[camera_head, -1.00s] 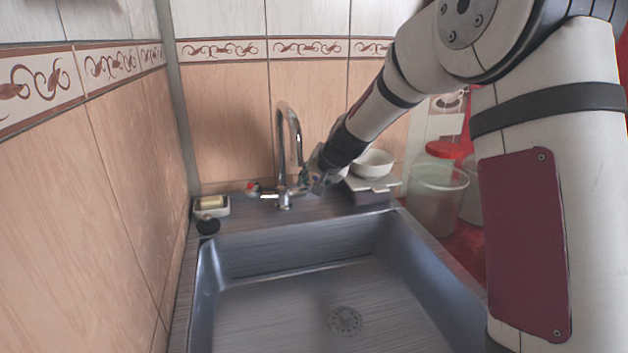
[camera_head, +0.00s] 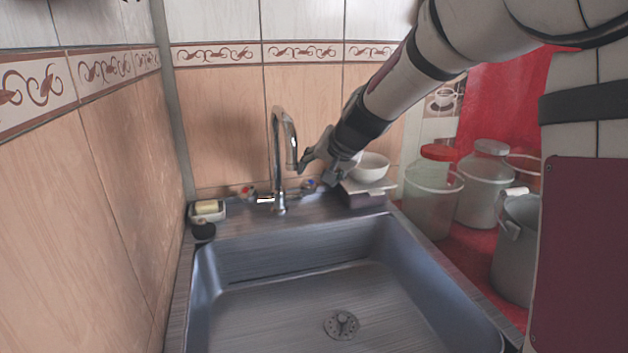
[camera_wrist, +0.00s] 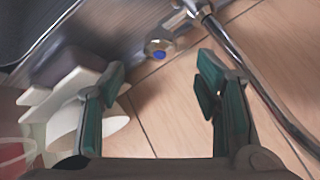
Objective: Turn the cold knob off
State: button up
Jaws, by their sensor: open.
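The cold knob (camera_head: 309,185), with a blue mark, sits on the right side of the chrome faucet (camera_head: 279,150) behind the sink. In the wrist view the cold knob (camera_wrist: 160,48) shows its blue-centred face, beyond the fingertips and roughly between them. My gripper (camera_head: 318,168) is above the knob, to the right of the spout, and appears apart from it. In the wrist view my gripper (camera_wrist: 161,78) has its green-padded fingers spread with nothing between them. The red-marked knob (camera_head: 248,192) is on the faucet's left side. No water stream is visible.
A soap dish (camera_head: 207,210) is at the left. The sink basin (camera_head: 290,300) looks empty. Several buckets and jars stand on the red counter at right.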

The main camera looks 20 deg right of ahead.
jog(key=shift+v, duration=1.65)
jog(key=s+a+r+n+g, duration=0.1)
jog(key=s+a+n+g, duration=0.1)
jog(key=s, duration=0.9)
jog(key=s+a+n+g, duration=0.2)
jog(key=s, duration=0.8)
jog(key=s+d+f+n+g+h, duration=0.1)
jog(key=s+f+g, duration=0.1)
jog(key=s, duration=1)
jog(key=s+d+f+n+g+h, duration=0.1)
jog(key=s+d+f, duration=0.1)
jog(key=s, duration=1)
notch_tip(320, 180, up, 17)
jog(key=t+p, duration=0.2)
jog(key=p, duration=1.4)
jog(key=shift+w+t, duration=0.15)
jog(key=shift+t, duration=0.15)
jog(key=shift+a, duration=0.1)
